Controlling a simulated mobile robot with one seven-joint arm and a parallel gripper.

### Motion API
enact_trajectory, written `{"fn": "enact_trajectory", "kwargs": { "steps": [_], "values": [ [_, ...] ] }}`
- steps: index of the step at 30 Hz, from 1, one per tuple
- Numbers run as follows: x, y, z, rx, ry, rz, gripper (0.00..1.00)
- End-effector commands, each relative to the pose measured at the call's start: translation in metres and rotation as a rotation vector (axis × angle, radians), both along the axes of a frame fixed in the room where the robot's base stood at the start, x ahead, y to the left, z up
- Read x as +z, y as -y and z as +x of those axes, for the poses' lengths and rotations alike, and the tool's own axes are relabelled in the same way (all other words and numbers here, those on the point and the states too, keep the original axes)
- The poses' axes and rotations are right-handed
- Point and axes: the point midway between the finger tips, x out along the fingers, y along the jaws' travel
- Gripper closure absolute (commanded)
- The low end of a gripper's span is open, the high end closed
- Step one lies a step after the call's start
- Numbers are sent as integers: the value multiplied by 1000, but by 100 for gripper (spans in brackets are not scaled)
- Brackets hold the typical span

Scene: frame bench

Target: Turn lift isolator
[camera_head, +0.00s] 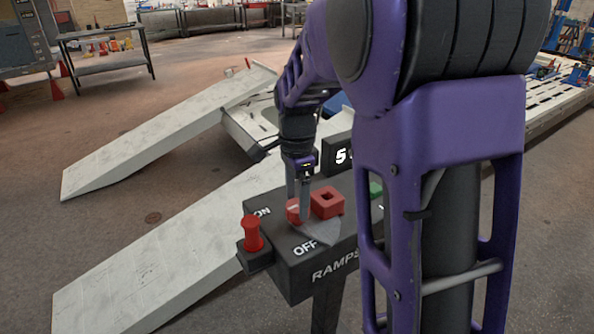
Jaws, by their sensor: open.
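A dark control box (300,272) marked ON, OFF and RAMPS stands on a post at the middle. On its top is a red block with a square hole (327,202), with a smaller red part (293,211) just left of it; they look like the isolator's handle. A pale grey plate (325,234) lies in front of them, near the word OFF. My gripper (299,217) points down over the box top, its fingers at the smaller red part. It is open. I cannot tell whether the fingers touch the red part.
A red peg-like part (253,235) stands on a bracket at the box's left side. A green button (376,189) is partly hidden by my arm. Pale ramps (150,265) lie left of and behind the box. A workbench (105,65) stands far left; floor between is clear.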

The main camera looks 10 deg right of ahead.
Motion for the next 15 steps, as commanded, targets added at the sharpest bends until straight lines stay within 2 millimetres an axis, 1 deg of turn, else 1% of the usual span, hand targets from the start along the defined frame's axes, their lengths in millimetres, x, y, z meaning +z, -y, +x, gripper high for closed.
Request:
{"fn": "enact_trajectory", "kwargs": {
  "steps": [5,15],
  "values": [
    [35,0,1,1,6,0,23],
    [118,0,1,-1,5,0,23]
  ]
}}
